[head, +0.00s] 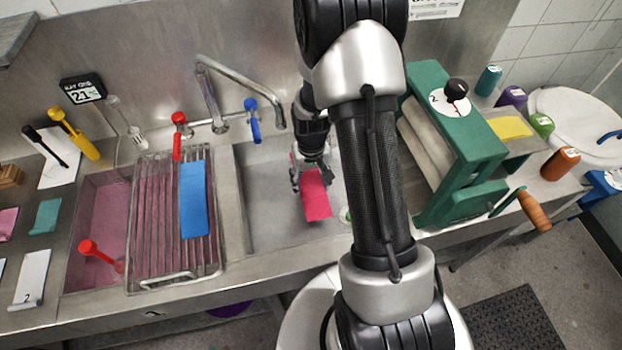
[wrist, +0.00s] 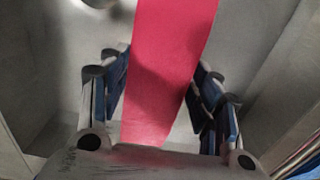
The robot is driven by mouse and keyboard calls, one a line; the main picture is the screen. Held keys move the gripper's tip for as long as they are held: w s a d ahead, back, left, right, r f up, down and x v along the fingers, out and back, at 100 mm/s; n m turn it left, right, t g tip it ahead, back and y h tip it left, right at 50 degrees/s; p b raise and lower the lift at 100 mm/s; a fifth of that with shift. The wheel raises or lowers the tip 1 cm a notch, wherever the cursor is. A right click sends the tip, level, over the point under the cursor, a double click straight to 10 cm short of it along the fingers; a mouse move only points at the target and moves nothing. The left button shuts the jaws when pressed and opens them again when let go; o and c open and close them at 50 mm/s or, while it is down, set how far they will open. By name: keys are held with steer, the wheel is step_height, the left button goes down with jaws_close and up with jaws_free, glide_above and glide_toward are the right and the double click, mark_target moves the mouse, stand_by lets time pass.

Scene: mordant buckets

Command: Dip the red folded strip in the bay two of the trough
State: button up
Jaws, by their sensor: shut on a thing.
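The red folded strip (head: 316,202) hangs from my gripper (head: 311,176) over the grey right-hand bay (head: 268,212) of the steel trough. My gripper is shut on the strip's upper end. In the wrist view the strip (wrist: 165,75) runs between the two blue-padded fingers, with pale grey basin behind it. I cannot tell whether its lower end touches anything. The left bay (head: 92,235) holds pink liquid and is partly covered by a wire rack. No bay number is readable. My arm hides the right end of the trough.
A blue strip (head: 193,200) lies on the wire rack (head: 150,262). A tap (head: 210,95) with red and blue handles stands behind the trough. A green roller press (head: 455,140) stands to the right, its wooden crank handle (head: 534,210) sticking out. A red-handled tool (head: 98,254) leans in the left bay.

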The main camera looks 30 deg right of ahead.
steer(key=shift+f+b, duration=2.6)
steer(key=shift+f, duration=1.35)
steer(key=shift+w, duration=0.1)
steer(key=shift+w+a, duration=0.2)
steer(key=shift+w, duration=0.1)
steer(key=shift+s+d, duration=0.4)
steer(key=shift+s, duration=0.35)
steer(key=shift+w+a, duration=0.4)
steer(key=shift+w, duration=0.35)
steer(key=shift+s+d, duration=0.1)
steer(key=shift+s, duration=0.05)
steer(key=shift+s+d, duration=0.3)
steer(key=shift+s, duration=0.3)
